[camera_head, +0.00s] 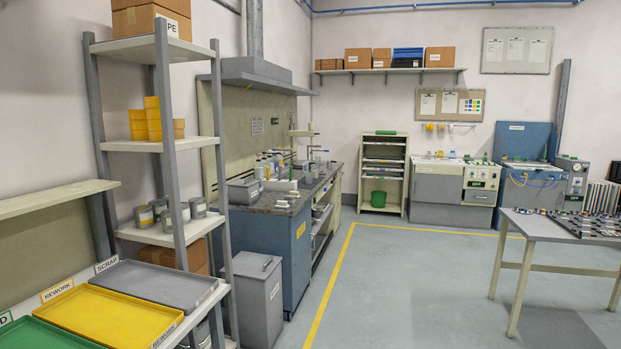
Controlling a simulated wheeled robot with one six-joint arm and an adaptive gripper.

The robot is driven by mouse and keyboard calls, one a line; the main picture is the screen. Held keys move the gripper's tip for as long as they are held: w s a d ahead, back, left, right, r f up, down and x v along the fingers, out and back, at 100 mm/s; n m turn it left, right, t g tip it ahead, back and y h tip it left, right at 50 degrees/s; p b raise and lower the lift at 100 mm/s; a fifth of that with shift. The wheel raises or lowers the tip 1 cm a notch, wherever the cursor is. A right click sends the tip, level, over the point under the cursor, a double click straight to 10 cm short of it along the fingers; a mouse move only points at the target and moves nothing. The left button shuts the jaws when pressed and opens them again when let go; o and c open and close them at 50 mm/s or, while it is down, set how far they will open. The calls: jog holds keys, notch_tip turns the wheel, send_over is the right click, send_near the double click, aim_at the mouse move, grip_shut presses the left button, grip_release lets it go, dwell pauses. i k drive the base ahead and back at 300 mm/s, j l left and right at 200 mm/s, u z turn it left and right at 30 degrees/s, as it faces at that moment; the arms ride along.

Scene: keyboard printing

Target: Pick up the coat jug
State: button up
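I cannot pick out the coat jug for certain. Several small bottles and containers (273,166) stand on the dark-topped bench (262,203) under the grey hood, too small to tell apart. Several metal cans (197,207) stand on a lower shelf of the rack at the left. A green bucket (378,199) sits low in the shelf unit at the back. My gripper is not in view.
Grey, yellow and green trays (105,318) lie at the front left beside the grey rack (166,140). A grey bin (258,297) stands before the bench. A table (533,230) with small parts is at the right. The middle floor (400,290) is clear.

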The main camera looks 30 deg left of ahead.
aim_at(314, 168)
jog(key=i+j+u, duration=0.15)
jog(key=i, duration=0.2)
jog(key=i+u, duration=0.15)
jog(key=i, duration=0.15)
jog(key=i+j+u, duration=0.1)
jog(key=i+u, duration=0.2)
jog(key=i, duration=6.75)
jog(key=i+u, duration=0.2)
jog(key=i, duration=0.35)
jog(key=i+l+u, duration=0.2)
jog(key=i, duration=0.3)
jog(key=i+l+u, duration=0.2)
jog(key=i, duration=0.3)
jog(key=i+j, duration=0.1)
jog(key=j, duration=0.15)
jog(key=i+j+u, duration=0.1)
jog(key=j, duration=0.2)
